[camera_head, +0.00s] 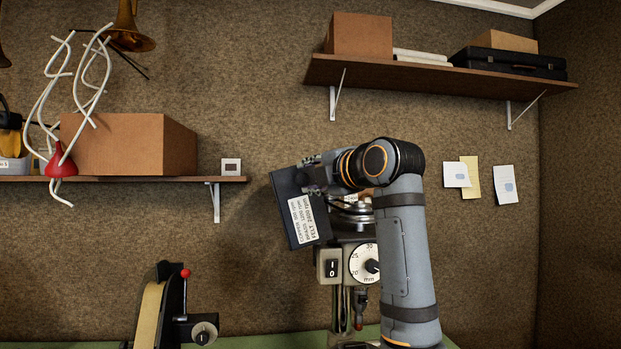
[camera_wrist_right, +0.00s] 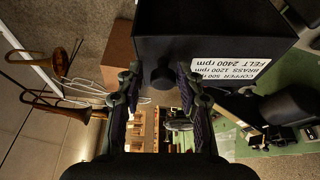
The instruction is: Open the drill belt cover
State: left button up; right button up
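The drill belt cover (camera_head: 292,225) is a black box with a white speed label. In the head view it stands tilted at the left of the drill press's head, and the silver stepped pulleys (camera_head: 354,212) show bare beside it. The drill press (camera_head: 347,262) has a switch and a round depth dial. My right gripper (camera_head: 314,178) is at the cover's upper right. In the right wrist view the cover (camera_wrist_right: 205,32) fills the top, and its round black knob (camera_wrist_right: 162,76) lies between the spread fingers, with gaps on both sides. My left gripper is not in view.
A belt-sander-like machine (camera_head: 150,310) with a red-tipped lever stands at the lower left on the green bench. A shelf (camera_head: 225,181) with a cardboard box is on the left wall, and another shelf (camera_head: 420,78) is at the upper right. Bare wall lies left of the cover.

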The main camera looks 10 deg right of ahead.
jog(key=shift+o, duration=0.7)
jog(key=shift+s+d, duration=0.15)
jog(key=shift+s, duration=0.1)
jog(key=v, duration=1.1)
jog(key=shift+s, duration=0.25)
jog(key=shift+d, duration=0.15)
